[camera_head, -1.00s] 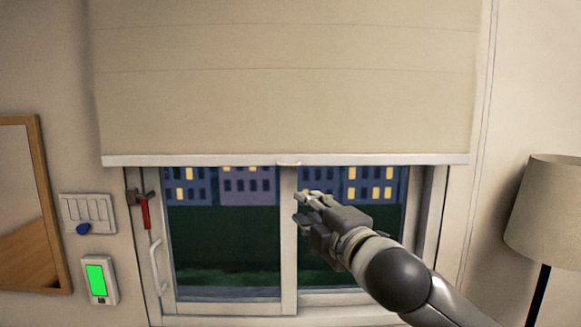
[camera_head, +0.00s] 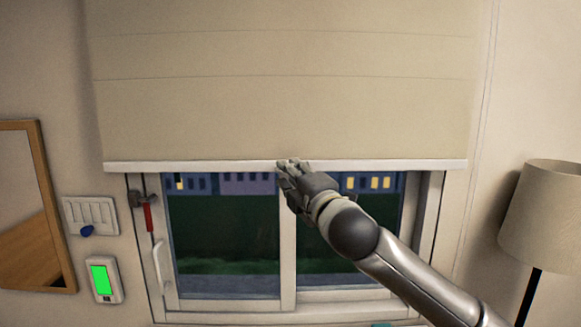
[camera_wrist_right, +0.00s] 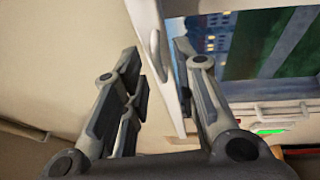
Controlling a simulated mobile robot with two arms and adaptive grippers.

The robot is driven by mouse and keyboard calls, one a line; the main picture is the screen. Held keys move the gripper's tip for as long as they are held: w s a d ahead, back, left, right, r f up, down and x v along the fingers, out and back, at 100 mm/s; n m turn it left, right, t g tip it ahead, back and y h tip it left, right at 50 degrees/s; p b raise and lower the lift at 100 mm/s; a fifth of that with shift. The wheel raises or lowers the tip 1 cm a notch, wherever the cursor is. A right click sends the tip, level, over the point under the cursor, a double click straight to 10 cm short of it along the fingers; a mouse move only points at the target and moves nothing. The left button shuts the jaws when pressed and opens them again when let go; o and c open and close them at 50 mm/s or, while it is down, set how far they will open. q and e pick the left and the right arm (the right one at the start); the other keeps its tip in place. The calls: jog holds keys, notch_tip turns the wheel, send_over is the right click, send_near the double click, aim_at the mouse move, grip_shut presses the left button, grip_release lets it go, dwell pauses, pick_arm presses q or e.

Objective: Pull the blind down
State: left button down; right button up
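The beige blind (camera_head: 280,90) covers the upper part of the window and ends in a white bottom bar (camera_head: 200,166). My right gripper (camera_head: 287,164) is at the middle of this bar and hides the small handle there in the head view. In the right wrist view, the white bar (camera_wrist_right: 146,20) and its handle (camera_wrist_right: 156,50) lie between the two spread fingers of my right gripper (camera_wrist_right: 157,56). The fingers stand apart, with a gap to the handle on the left side. My left gripper is not in view.
Below the bar is the sliding window (camera_head: 225,235) with a red-handled lever (camera_head: 148,217) at its left. A switch panel (camera_head: 90,215) and a green-screened device (camera_head: 103,280) are on the left wall. A lamp (camera_head: 550,215) stands at the right and a mirror (camera_head: 25,200) hangs at the left.

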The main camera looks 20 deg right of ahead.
jog(key=shift+w, duration=0.35)
jog(key=shift+c, duration=0.2)
grip_shut()
notch_tip(320, 180, down, 46)
jog(key=b, duration=2.8)
jog(key=shift+r, duration=0.1)
jog(key=shift+f+b, duration=0.35)
jog(key=shift+f, duration=0.35)
jog(key=shift+f, duration=0.1)
